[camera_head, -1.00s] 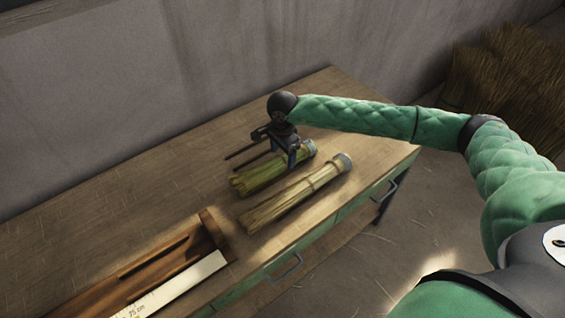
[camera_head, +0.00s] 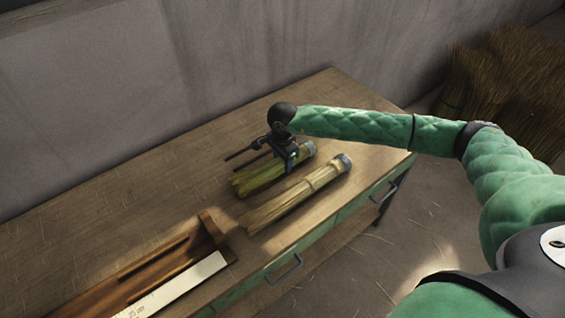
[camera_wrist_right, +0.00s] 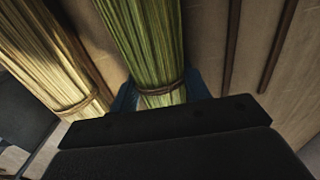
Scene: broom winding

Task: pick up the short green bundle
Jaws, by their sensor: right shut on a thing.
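The short green bundle (camera_head: 258,178) lies on the workbench, with a grey cap at its right end. In the right wrist view the green bundle (camera_wrist_right: 153,50) runs up from the gripper, with a brown tie around it. My right gripper (camera_head: 288,160) is shut on the green bundle near its capped end, with blue fingers on both sides of it in the wrist view (camera_wrist_right: 155,97). The bundle appears at table level; I cannot tell whether it touches the table. My left gripper is not in view.
A longer yellow bundle (camera_head: 290,202) lies close beside the green one, on the near side. Thin dark rods (camera_head: 245,152) lie behind. A wooden tray (camera_head: 160,270) with a white ruler (camera_head: 180,288) sits at the front left. The bench (camera_head: 120,205) is clear at left.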

